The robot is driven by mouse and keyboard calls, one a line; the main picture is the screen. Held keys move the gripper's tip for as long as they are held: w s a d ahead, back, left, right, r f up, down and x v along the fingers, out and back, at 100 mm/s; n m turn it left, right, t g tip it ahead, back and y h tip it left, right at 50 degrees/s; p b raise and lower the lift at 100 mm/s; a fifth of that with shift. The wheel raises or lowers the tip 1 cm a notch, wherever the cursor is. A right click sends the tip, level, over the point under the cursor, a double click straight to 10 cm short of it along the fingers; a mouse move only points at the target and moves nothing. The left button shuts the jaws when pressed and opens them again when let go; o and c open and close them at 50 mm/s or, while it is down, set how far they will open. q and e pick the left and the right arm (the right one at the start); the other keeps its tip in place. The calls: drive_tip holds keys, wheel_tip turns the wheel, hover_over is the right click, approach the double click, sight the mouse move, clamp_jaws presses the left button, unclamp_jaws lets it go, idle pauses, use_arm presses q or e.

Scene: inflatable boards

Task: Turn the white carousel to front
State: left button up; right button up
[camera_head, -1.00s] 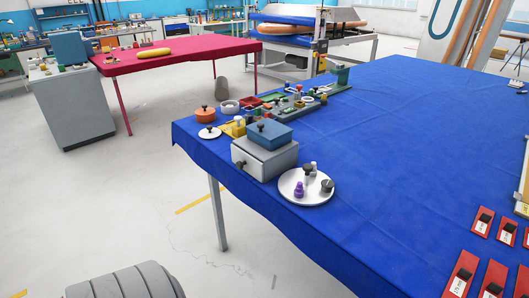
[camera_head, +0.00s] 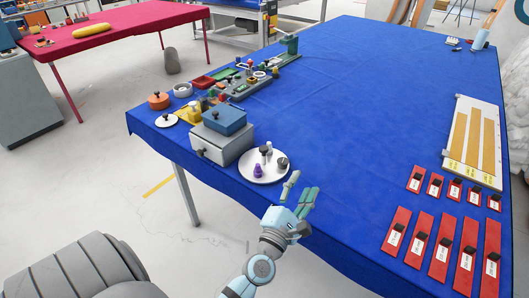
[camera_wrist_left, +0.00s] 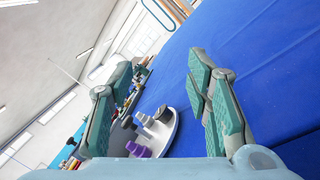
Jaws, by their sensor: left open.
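The white carousel (camera_head: 264,176) is a round white plate on the blue table, close to its front edge. On it stand a purple piece (camera_head: 258,171), a dark-topped grey piece (camera_head: 282,163) and more small pieces at the back. My left gripper (camera_head: 300,190) is open and empty, just right of and in front of the carousel, apart from it. In the left wrist view the carousel (camera_wrist_left: 166,132) shows beyond and between the open fingers (camera_wrist_left: 155,95), with the purple piece at its near side. My right gripper is not in view.
A grey box with a blue box on top (camera_head: 222,140) stands just left of the carousel. Small coloured parts (camera_head: 240,80) lie behind it. Red labelled cards (camera_head: 440,240) and a white board with yellow strips (camera_head: 474,140) are at the right. The table's middle is clear.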

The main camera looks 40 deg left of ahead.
use_arm(q)
drive_tip(key=a+n+g+y, duration=0.2)
drive_tip(key=a+n+y, duration=0.3)
drive_tip(key=n, duration=0.4)
drive_tip(key=n+g+y, duration=0.4)
drive_tip(key=n, duration=0.3)
approach(264, 152)
drive_tip(key=shift+n, duration=0.3)
drive_tip(key=x, duration=1.1)
drive_tip(key=shift+w+a, duration=0.2)
drive_tip(key=shift+w, duration=0.05)
drive_tip(key=shift+r, duration=0.1)
clamp_jaws()
